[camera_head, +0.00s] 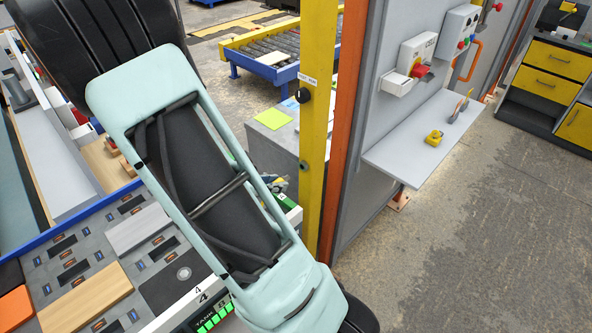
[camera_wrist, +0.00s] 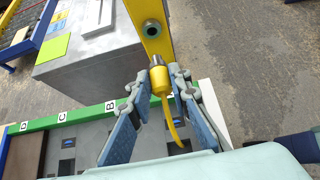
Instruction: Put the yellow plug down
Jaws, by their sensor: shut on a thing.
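The yellow plug (camera_wrist: 160,82) is between the fingers of my gripper (camera_wrist: 161,75) in the wrist view, and the gripper is shut on it. Its grey metal nose points up the picture, towards a round dark socket-like fitting (camera_wrist: 153,31) on a yellow post. A yellow cable (camera_wrist: 175,128) runs down from the plug. The nose appears close to the post; I cannot tell whether it touches. In the head view my arm hides most of the gripper, and the plug cannot be made out.
The yellow post (camera_head: 319,150) stands beside a grey panel with a shelf (camera_head: 405,165), which holds a small yellow object (camera_head: 433,138). A grey cabinet (camera_head: 270,150) is behind. A board with wood and grey blocks (camera_head: 62,245) lies at left.

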